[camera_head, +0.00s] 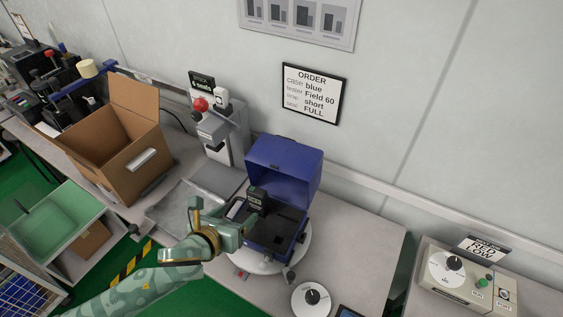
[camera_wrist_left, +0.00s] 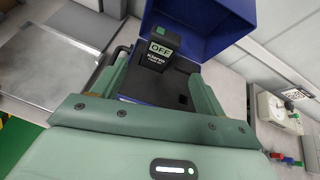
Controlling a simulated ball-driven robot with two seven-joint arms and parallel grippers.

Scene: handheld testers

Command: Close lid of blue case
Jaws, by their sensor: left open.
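The blue case (camera_head: 262,240) sits on a round white turntable (camera_head: 302,262) on the bench, with its lid (camera_head: 284,165) standing up and open at the back. A dark handheld tester (camera_head: 257,199) is in the case's left part. It shows an OFF screen in the left wrist view (camera_wrist_left: 160,53). My left gripper (camera_head: 243,221) is over the case's front left side. In the left wrist view its fingers (camera_wrist_left: 157,72) are spread and empty, with the tester beyond them. The lid (camera_wrist_left: 215,18) rises behind the tester there. My right gripper is not in view.
A grey press with a red knob (camera_head: 201,104) stands left of the lid. An open cardboard box (camera_head: 110,150) is farther left. A white dial (camera_head: 312,298) lies in front of the case. A control box (camera_head: 463,277) is at the right. The bench right of the case is clear.

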